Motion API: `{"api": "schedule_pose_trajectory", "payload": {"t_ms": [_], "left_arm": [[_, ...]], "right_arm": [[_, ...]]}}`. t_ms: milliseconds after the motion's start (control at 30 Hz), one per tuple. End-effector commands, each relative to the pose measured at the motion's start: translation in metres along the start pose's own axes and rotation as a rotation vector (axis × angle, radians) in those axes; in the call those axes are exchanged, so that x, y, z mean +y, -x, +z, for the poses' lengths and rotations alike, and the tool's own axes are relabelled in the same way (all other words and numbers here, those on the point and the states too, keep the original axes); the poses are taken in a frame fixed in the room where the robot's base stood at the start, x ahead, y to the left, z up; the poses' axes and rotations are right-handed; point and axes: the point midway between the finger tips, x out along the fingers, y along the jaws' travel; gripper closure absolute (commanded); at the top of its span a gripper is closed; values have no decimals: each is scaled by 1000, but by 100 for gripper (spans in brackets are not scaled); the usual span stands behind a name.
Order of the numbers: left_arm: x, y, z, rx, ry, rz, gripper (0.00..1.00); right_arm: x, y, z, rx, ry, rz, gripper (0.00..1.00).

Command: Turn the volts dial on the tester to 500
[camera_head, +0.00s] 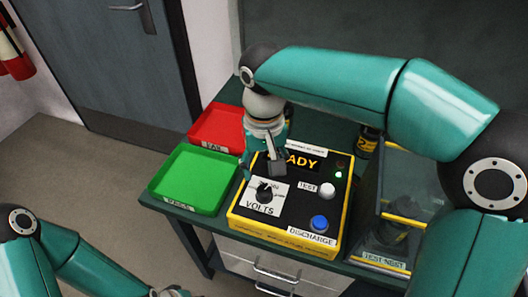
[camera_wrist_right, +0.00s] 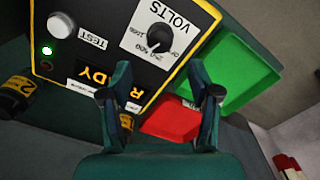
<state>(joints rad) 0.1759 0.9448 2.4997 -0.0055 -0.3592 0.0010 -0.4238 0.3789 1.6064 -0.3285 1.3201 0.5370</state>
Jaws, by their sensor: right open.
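The tester (camera_head: 290,205) is a yellow and black box on the green bench. Its black volts dial (camera_head: 264,192) sits on a white plate marked VOLTS at the front left of the tester's top. The dial also shows in the right wrist view (camera_wrist_right: 158,40), with small numbers, 500 among them, beside it; I cannot tell surely which number it points to. My right gripper (camera_head: 266,165) hangs over the tester's left side, just behind the dial. In the right wrist view its fingers (camera_wrist_right: 160,72) are apart and empty, with the dial beyond the tips.
The tester also carries a lit READY display (camera_head: 305,162), a white TEST button (camera_head: 327,190) and a blue DISCHARGE button (camera_head: 319,222). A green tray (camera_head: 190,180) and a red tray (camera_head: 215,128) lie left of it. A clear-sided test nest (camera_head: 378,262) stands right.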

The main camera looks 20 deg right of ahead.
Motion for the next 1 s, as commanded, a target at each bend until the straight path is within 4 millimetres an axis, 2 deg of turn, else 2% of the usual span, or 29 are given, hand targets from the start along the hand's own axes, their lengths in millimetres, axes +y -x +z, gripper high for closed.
{"api": "schedule_pose_trajectory", "payload": {"t_ms": [100,300,833,1000], "left_arm": [[0,0,0,0,0,0,60],[0,0,0,0,0,0,60],[0,0,0,0,0,0,60],[6,16,0,0,0,0,60]], "right_arm": [[0,21,-1,3,0,-1,38],[0,38,-1,0,1,0,38],[0,41,0,-1,0,1,38],[0,58,0,-1,0,1,38]]}}
